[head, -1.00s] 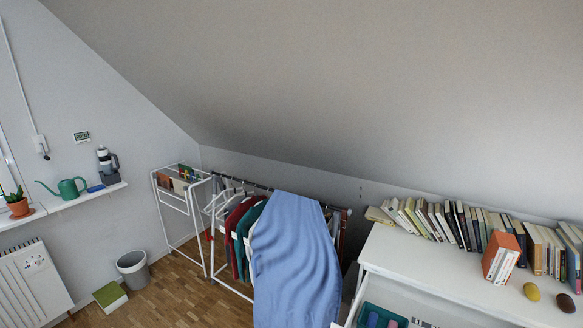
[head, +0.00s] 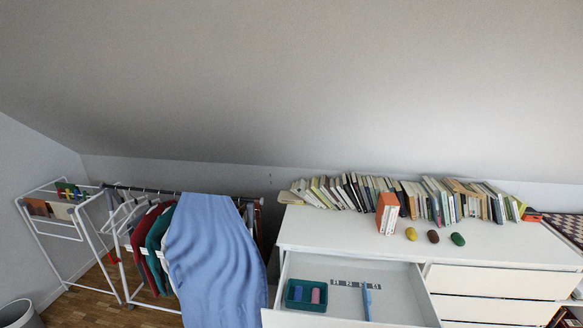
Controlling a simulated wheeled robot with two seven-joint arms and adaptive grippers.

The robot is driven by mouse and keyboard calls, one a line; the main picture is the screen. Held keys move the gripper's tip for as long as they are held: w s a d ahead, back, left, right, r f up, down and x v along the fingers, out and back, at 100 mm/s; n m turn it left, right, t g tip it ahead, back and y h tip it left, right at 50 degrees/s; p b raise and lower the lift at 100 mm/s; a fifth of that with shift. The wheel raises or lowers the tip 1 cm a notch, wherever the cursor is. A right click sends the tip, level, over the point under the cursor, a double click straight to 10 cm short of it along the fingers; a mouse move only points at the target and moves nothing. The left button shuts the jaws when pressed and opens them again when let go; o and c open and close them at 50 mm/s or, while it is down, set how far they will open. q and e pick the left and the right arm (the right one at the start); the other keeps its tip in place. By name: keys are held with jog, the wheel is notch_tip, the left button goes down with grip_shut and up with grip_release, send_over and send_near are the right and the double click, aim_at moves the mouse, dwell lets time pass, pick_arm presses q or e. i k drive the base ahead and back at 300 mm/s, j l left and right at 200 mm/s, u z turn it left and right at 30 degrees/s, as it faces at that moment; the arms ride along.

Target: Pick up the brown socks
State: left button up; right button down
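A dark brown oval bundle (head: 433,237), which looks like the rolled brown socks, lies on top of the white dresser (head: 340,243). It sits between a yellow bundle (head: 411,234) on its left and a green bundle (head: 457,240) on its right, with small gaps. Neither of my grippers shows in the head view.
The dresser's upper left drawer (head: 350,273) is open, holding a teal box (head: 291,306) and a blue item (head: 366,301). A row of books (head: 360,193) and an orange-spined book block (head: 386,213) stand behind the bundles. A clothes rack with blue cloth (head: 215,260) stands left.

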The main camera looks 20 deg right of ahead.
aim_at(434, 238)
jog(key=z, duration=1.95)
